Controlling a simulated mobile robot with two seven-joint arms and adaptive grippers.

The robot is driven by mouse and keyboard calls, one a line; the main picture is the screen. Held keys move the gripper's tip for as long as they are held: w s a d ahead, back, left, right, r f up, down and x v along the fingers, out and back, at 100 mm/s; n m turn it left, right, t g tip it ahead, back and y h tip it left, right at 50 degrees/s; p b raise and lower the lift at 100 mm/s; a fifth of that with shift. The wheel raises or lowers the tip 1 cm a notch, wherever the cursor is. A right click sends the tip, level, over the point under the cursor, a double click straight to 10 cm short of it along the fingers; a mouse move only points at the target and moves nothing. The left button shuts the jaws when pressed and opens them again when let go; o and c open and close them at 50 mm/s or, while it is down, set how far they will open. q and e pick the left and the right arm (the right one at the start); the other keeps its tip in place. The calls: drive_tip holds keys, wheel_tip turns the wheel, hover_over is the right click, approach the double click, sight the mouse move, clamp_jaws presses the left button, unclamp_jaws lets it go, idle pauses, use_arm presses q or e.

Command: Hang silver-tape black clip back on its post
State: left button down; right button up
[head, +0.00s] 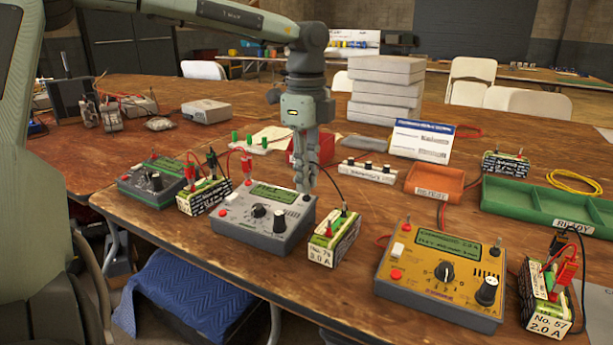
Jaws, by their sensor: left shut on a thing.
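My left gripper (304,186) points down above the right part of the grey charger (265,222), with its fingers closed together. The black clip between the fingertips is mostly hidden, and I cannot make out its silver tape. A black lead (334,181) arcs from beside the fingers toward the green and white battery (332,240) marked 3.0 A, just right of the grey charger. My right gripper is not in view.
A yellow charger (440,274) and a 2.0 A battery (545,295) stand at right. A dark charger (152,183) and another clipped battery (204,193) stand at left. Behind are an orange tray (434,180), a green tray (530,203) and stacked boxes (385,90).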

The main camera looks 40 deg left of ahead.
use_arm(q)
drive_tip(key=c, duration=1.5)
unclamp_jaws()
drive_tip(key=shift+o, duration=0.2)
drive_tip(key=shift+o, duration=1)
drive_tip(key=shift+r+p, duration=2.05)
drive_tip(key=shift+r, duration=1.7)
